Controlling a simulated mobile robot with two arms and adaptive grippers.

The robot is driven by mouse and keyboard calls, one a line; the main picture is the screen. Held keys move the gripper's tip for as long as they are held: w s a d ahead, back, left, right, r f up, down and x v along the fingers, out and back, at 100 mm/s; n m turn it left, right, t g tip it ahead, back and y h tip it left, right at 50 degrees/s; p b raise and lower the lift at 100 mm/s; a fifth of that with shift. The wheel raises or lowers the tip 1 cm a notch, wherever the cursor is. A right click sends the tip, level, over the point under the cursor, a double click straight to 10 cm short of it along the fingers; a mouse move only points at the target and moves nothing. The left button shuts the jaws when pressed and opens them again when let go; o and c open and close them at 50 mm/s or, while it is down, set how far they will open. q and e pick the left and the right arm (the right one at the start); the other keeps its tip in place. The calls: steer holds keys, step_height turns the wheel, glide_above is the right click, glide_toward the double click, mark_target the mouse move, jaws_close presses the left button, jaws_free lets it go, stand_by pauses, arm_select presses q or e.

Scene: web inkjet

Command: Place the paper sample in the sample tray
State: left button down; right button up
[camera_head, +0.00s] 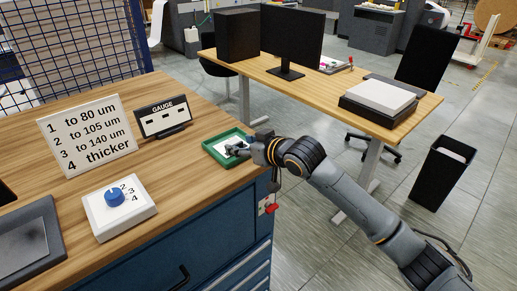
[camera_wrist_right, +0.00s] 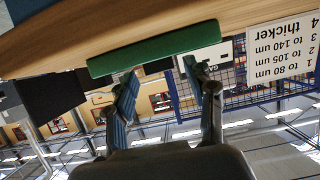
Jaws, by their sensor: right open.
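The green sample tray (camera_head: 211,154) lies at the right end of the wooden worktop. A pale patch shows inside it, partly hidden by my gripper; I cannot tell if this is the paper sample. My right gripper (camera_head: 231,150) reaches in from the right, with its fingers over the tray. In the right wrist view, which is upside down, the two fingers (camera_wrist_right: 168,88) stand apart with nothing visible held between them. The tray's green side (camera_wrist_right: 155,50) shows beyond the fingertips. My left gripper is not in view.
A gauge block (camera_head: 163,118), a thickness sign (camera_head: 86,135) and a white box with a blue knob (camera_head: 115,197) stand left of the tray. A dark device (camera_head: 25,245) sits at the near left. A desk (camera_head: 260,72) with a monitor (camera_head: 291,37) stands behind.

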steer(key=b+v, duration=0.1)
steer(key=v, duration=0.8)
steer(key=shift+s+d+b, duration=0.2)
steer(key=shift+s+b, duration=0.05)
steer(key=shift+b, duration=0.1)
